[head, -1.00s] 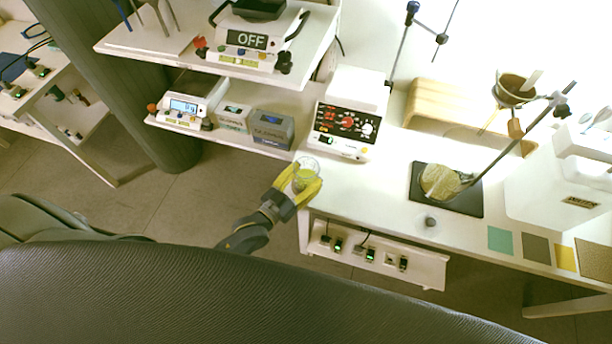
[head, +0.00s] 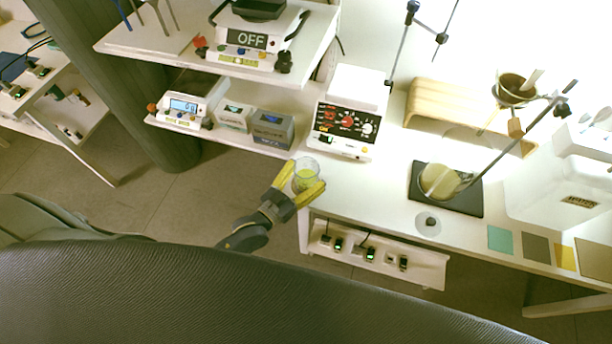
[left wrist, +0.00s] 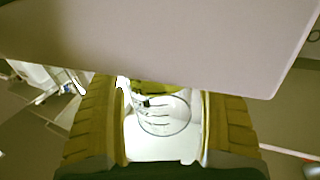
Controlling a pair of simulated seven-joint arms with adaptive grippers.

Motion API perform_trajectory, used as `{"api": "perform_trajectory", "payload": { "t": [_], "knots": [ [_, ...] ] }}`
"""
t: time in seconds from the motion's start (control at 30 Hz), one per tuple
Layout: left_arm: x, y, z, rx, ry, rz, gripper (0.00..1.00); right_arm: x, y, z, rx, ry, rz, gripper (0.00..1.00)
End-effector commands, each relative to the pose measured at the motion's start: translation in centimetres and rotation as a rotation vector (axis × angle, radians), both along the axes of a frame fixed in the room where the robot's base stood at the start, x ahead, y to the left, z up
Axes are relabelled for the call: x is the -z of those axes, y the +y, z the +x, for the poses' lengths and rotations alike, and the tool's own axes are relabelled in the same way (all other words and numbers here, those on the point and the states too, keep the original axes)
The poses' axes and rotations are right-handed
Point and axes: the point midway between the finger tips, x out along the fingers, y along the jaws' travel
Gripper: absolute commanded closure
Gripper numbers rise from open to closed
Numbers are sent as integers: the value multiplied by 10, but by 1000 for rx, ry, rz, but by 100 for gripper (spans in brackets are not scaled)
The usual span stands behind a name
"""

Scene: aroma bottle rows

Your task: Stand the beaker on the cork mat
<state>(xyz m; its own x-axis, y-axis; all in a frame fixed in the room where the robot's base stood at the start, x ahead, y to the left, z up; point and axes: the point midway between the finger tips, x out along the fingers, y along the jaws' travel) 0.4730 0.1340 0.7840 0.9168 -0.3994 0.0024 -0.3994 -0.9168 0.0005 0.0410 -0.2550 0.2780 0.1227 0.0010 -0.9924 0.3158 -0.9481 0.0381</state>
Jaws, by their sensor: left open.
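The beaker (head: 306,177) is clear glass with yellow-green liquid and stands at the left front corner of the white bench. My left gripper (head: 308,174) has yellow fingers, one on each side of the beaker. They are open; I cannot tell whether either touches the glass. In the left wrist view, the beaker (left wrist: 162,112) shows between the two fingers (left wrist: 163,120), its upper part partly hidden by a pale flat surface. The cork mat (head: 596,258) seems to be the tan speckled square at the far right front, cut by the picture edge. My right gripper is out of view.
Teal (head: 500,239), grey-brown (head: 535,247) and yellow (head: 566,257) squares lie left of the tan one. A black plate (head: 466,203) with a round flask and slanted rod occupies mid-bench. A small grey knob-like object (head: 430,221) sits before it.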

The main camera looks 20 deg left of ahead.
Motion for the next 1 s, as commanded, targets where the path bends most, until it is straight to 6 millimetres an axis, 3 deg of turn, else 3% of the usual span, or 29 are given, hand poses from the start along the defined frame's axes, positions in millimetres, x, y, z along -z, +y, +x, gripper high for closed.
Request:
{"api": "perform_trajectory", "payload": {
  "t": [0.6, 0.9, 1.0],
  "knots": [
    [2, 39, -90, 0, 5, 2, 21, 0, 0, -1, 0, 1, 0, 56],
    [1, 47, -108, 0, 2, 1, 21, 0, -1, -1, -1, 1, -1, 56],
    [10, 49, -108, -5, 16, 10, 21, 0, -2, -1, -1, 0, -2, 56]
  ]
}}
